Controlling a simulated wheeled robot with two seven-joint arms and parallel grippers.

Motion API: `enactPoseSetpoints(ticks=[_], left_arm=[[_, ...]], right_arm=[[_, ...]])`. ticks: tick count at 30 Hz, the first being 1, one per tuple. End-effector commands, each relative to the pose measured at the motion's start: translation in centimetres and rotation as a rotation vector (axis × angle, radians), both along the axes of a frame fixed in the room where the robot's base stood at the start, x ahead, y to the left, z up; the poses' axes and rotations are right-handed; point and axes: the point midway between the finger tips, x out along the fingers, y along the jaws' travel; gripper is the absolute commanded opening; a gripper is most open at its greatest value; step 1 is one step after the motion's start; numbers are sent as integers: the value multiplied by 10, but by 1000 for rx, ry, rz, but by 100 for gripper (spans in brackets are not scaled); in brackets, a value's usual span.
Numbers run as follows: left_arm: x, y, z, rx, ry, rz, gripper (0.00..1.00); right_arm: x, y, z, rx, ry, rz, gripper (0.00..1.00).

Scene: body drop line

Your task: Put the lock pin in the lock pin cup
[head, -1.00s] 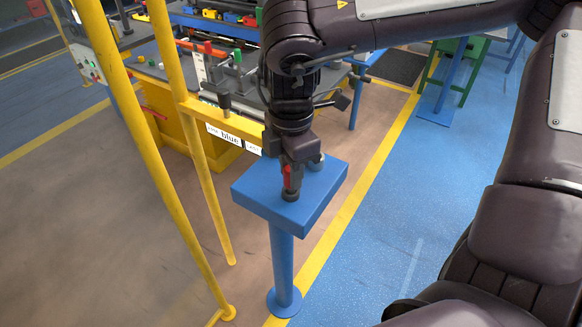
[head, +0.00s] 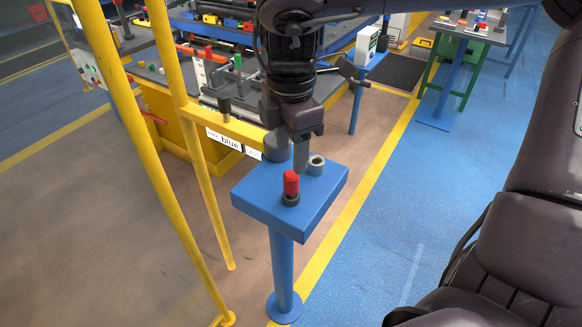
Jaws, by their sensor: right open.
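A red-topped pin (head: 291,182), which I take to be the lock pin, stands upright in a dark round cup (head: 291,199) at the front of the blue pedestal top (head: 262,204). My right gripper (head: 301,168) is open and points down, just behind and above the pin, apart from it. Its fingers are seen partly edge-on. A grey hollow ring-like cup (head: 316,165) is at the back right of the pedestal top. My left gripper is not in view.
A yellow rail (head: 245,128) with a label reading "blue" and a dark knob (head: 224,104) runs left of the pedestal. Yellow posts (head: 140,120) stand further left. A dark cylinder (head: 277,146) is behind the pedestal top. Blue floor (head: 400,200) lies open at right.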

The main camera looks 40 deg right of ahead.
Motion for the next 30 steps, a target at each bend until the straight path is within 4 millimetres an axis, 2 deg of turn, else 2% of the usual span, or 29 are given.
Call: enactPoseSetpoints(ticks=[3,9,19,22,26,29,30], left_arm=[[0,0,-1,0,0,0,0],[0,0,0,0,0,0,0],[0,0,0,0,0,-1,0],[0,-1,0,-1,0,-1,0],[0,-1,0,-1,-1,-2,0],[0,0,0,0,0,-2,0],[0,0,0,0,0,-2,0]], right_arm=[[1,0,26,-3,-5,-1,48],[0,0,52,-2,-1,-1,48],[0,-1,58,1,1,-1,48],[9,-7,58,43,-22,-8,48],[43,-36,57,197,-126,-38,48],[80,-84,48,351,-262,-99,48],[94,-107,40,405,-321,-133,48]])
